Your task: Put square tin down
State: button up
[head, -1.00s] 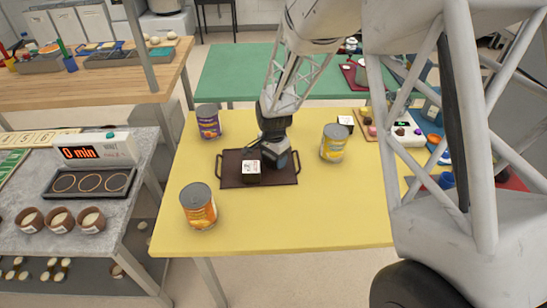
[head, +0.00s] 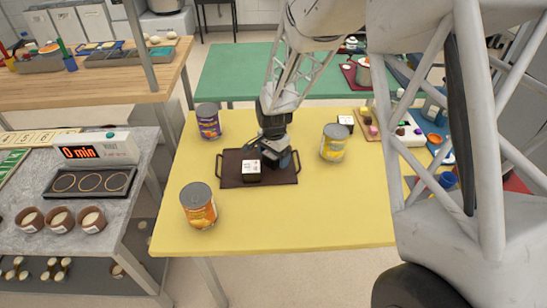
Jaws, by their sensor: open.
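The square tin (head: 251,170), a small dark block-shaped tin with a pale printed top, sits on the dark brown tray (head: 232,180) on the yellow table. My gripper (head: 270,160) is open, just behind and to the right of the tin. Its fingers are small and partly hidden by its own dark body, so I cannot tell whether they touch the tin.
On the yellow table (head: 300,230), a purple can (head: 208,122) stands back left, a yellow can (head: 333,143) right of the tray, and an orange can (head: 198,206) front left. The front middle is clear. A green table (head: 225,80) lies behind.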

notch_tip(320, 180, up, 11)
jog(key=shift+r, duration=0.1)
dwell(0.4)
dwell(0.6)
jog(key=s+d+r+n+t, duration=0.1)
jog(key=s+d+r+n, duration=0.1)
jog(key=s+d+r, duration=0.45)
jog(key=s+d+r+n, duration=0.2)
jog(key=s+d+r, duration=0.1)
jog(key=s+r, duration=0.55)
jog(key=s+d+n, duration=0.2)
jog(key=s, duration=0.8)
jog(key=s+d+r+n+t, duration=0.1)
jog(key=s+d+n, duration=0.1)
jog(key=s, duration=0.8)
jog(key=shift+d+r+n+t, duration=0.2)
jog(key=shift+d+n+t, duration=0.15)
jog(key=shift+d, duration=0.45)
jog(key=shift+o, duration=0.4)
jog(key=shift+w, duration=0.15)
